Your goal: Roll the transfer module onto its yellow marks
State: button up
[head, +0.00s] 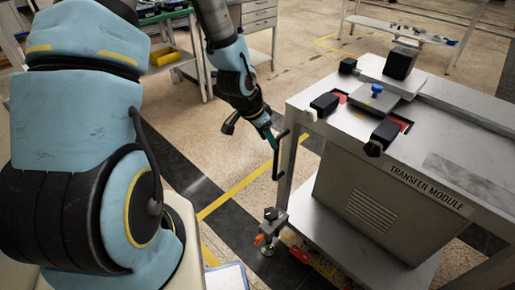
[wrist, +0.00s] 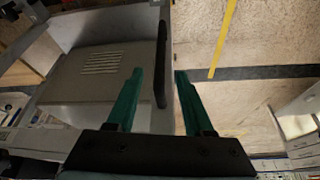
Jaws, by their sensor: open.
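The transfer module (head: 385,205) is a grey wheeled cart with a labelled cabinet, at the right of the head view. It also shows in the wrist view (wrist: 85,70), at the left. A black upright handle (head: 279,170) is on its near left side. My gripper (head: 274,140), with green fingers, is at the handle's upper part. In the wrist view my gripper (wrist: 159,73) is open and the handle (wrist: 161,60) lies between its fingers; contact is not clear. Yellow floor lines (head: 238,190) run beside and behind the module. Part of the floor under it is hidden.
A foot with an orange part (head: 265,238) stands at the module's near corner, with a red piece (head: 300,254) beside it. A workbench with a yellow bin (head: 165,56) is at the back left. Another table (head: 405,30) stands behind. Open floor lies between them.

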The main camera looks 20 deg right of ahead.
jog(key=x, duration=1)
jog(key=shift+f, duration=0.25)
grip_shut()
dwell(1.1)
